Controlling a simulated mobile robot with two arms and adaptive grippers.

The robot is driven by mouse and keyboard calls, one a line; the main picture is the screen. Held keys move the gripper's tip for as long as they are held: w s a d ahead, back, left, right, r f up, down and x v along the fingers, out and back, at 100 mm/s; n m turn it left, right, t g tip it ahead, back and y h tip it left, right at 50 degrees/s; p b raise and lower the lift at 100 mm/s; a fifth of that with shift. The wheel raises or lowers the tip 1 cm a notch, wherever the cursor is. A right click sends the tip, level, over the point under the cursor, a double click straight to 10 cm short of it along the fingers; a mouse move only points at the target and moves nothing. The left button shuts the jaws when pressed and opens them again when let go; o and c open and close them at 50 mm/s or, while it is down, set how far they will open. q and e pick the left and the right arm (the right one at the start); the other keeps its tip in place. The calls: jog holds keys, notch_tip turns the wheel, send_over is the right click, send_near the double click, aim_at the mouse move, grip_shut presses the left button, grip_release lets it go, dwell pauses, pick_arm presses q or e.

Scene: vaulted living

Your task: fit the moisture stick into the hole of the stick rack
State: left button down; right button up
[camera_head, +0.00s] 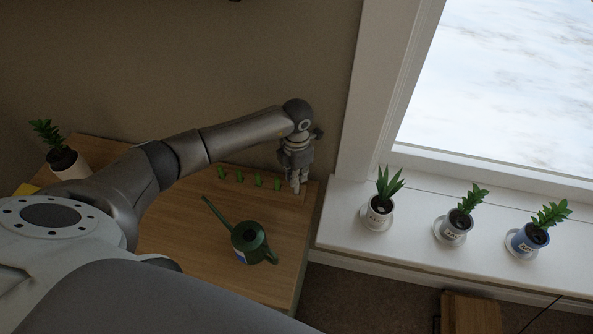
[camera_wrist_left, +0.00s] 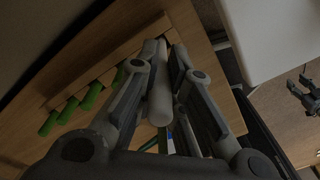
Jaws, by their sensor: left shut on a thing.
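My left gripper (camera_head: 295,188) is at the right end of the wooden table, pointing down by the stick rack. In the left wrist view, the left gripper (camera_wrist_left: 160,85) is shut on a pale rod, the moisture stick (camera_wrist_left: 160,100), which lies between its fingers. The stick rack is a low wooden strip (camera_wrist_left: 122,53) with several green sticks (camera_head: 240,179) standing in a row along it. The held stick's lower tip is by the rack's end; I cannot tell whether it is in a hole. A dark gripper, seemingly my right one (camera_wrist_left: 303,93), shows small at the right of the wrist view.
A green watering can (camera_head: 249,243) stands on the table (camera_head: 190,240) in front of the rack. A potted plant (camera_head: 68,163) is at the table's left. Three potted plants stand on the white windowsill (camera_head: 345,225) to the right. The wall is close behind.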

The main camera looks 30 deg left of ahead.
pick_arm(q)
jog(key=shift+f, duration=0.15)
jog(key=shift+f, duration=0.1)
jog(key=shift+f+b, duration=0.15)
jog(key=shift+b, duration=0.2)
jog(key=c, duration=1.8)
grip_release()
jog(key=shift+o, duration=1.3)
pick_arm(e)
jog(key=shift+d+f, duration=0.1)
jog(key=shift+d, duration=0.25)
pick_arm(q)
jog(key=shift+r, duration=0.2)
